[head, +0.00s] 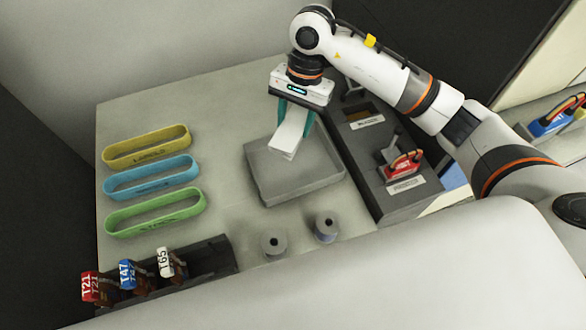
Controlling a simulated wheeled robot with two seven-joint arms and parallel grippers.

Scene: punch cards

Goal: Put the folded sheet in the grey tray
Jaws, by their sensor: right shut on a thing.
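The folded sheet (288,137) is a small white piece that hangs tilted from my right gripper (293,121). The gripper's teal fingers are shut on it, one on each side. The grey tray (294,189) is a shallow, empty-looking square tray on the table. The sheet and gripper are over the tray's back part. I cannot tell whether the sheet's lower end touches the tray floor. My left gripper is not in view.
Yellow (146,147), blue (151,177) and green (156,211) oval bands lie at the left. A dark rack (209,262) with tagged items stands front left. Two spools (273,244) stand before the tray. A dark grey unit (378,190) with a red-handled device (402,168) borders the tray's right.

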